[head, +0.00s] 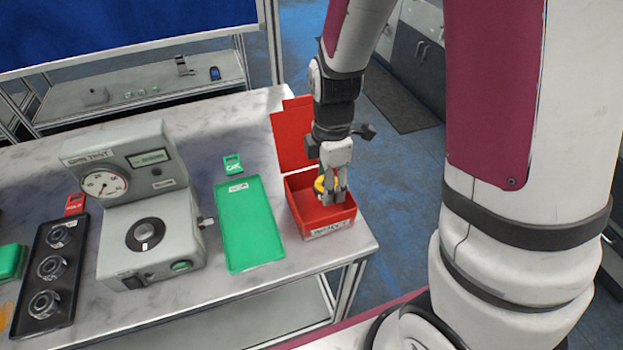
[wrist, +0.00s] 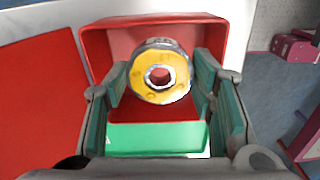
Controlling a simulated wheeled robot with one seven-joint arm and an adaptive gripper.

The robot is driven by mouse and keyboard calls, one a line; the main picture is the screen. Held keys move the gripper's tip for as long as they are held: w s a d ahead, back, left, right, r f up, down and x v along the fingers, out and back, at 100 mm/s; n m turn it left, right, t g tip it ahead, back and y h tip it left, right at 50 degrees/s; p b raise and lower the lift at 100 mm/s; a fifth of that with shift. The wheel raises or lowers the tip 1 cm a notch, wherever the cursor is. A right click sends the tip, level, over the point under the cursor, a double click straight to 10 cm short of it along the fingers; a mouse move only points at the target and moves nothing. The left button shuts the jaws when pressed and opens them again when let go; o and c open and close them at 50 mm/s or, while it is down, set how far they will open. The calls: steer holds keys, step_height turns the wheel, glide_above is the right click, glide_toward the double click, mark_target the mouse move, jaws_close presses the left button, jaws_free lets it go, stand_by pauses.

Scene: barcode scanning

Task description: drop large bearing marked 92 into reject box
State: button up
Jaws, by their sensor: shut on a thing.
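My gripper (head: 335,190) is shut on a large bearing (head: 320,184) with a yellow face. It holds the bearing over the open top of the red reject box (head: 318,224). In the wrist view the bearing (wrist: 160,76) sits between the two fingers, its ring and centre hole facing the camera. The red box's rim (wrist: 150,20) surrounds it in that view. Marks on the bearing's edge are too small to read. How far the bearing is below the rim, I cannot tell.
The box's red lid (head: 292,138) stands open behind it. Left of the box lie a green tray (head: 250,225), a grey test machine (head: 140,205) and a black tray (head: 30,318) with several bearings. The table's right edge (head: 372,245) is close to the box.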

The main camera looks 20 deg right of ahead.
steer(key=o, duration=1.5)
steer(key=shift+c, duration=0.2)
step_height(320, 180, up, 12)
steer(key=s+r+m+t, duration=0.5)
steer(key=s+r+m, duration=0.7)
steer(key=m, duration=0.5)
steer(key=shift+s, duration=0.95)
